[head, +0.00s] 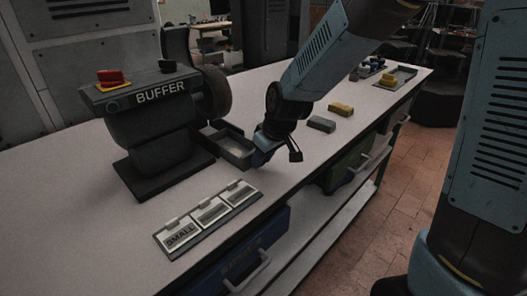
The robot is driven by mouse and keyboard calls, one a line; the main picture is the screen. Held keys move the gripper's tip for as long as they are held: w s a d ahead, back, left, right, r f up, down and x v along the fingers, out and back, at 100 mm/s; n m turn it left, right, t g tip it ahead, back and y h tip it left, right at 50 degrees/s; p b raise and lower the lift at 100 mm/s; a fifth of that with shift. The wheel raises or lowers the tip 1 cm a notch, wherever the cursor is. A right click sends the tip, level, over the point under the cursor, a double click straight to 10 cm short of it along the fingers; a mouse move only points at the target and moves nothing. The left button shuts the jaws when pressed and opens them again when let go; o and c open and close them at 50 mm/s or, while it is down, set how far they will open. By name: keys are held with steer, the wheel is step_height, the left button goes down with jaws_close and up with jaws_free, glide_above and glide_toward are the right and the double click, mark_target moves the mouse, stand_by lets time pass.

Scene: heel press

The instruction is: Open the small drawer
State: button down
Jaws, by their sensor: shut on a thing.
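My gripper (261,151) is at the right end of a small dark grey open-topped box (230,147) beside the buffer. Its jaws look shut on the near right end of this box; the fingertips are partly hidden by my gripper's own body. The box rests at bench level and its inside looks empty. A blue drawer (243,262) with a pale bar handle sits under the bench front; its lettering is too dark to read. A green drawer (350,165) with a handle sits further along, under the bench.
The buffer (158,115) with a red button stands at left. A holder (208,217) with three pale plates, one marked SMALL, lies near the front edge. A grey block (321,124) and yellow block (341,108) lie right of my gripper. The left bench surface is clear.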

steer(key=shift+s+d, duration=0.1)
steer(key=c, duration=0.8)
jaws_free()
steer(key=v, duration=1.3)
steer(key=shift+s+d+r, duration=0.1)
steer(key=shift+d+r, duration=0.15)
steer(key=s+d+r+m+t+h, duration=0.1)
steer(key=s+d+r+m, duration=0.1)
steer(key=d, duration=0.5)
steer(key=s+d+r+m+h, duration=0.1)
steer(key=s+d+r+m, duration=0.1)
steer(key=s+d+m, duration=0.2)
steer(key=s+d+r+m+t+h, duration=0.1)
steer(key=s+d+r+m, duration=0.1)
steer(key=s+d, duration=0.5)
steer(key=shift+s+d+m+t, duration=0.15)
steer(key=shift+d+m, duration=0.3)
steer(key=shift+d, duration=0.7)
steer(key=shift+s+d+m+t, duration=0.15)
steer(key=shift+d+m, duration=0.3)
steer(key=shift+d, duration=0.75)
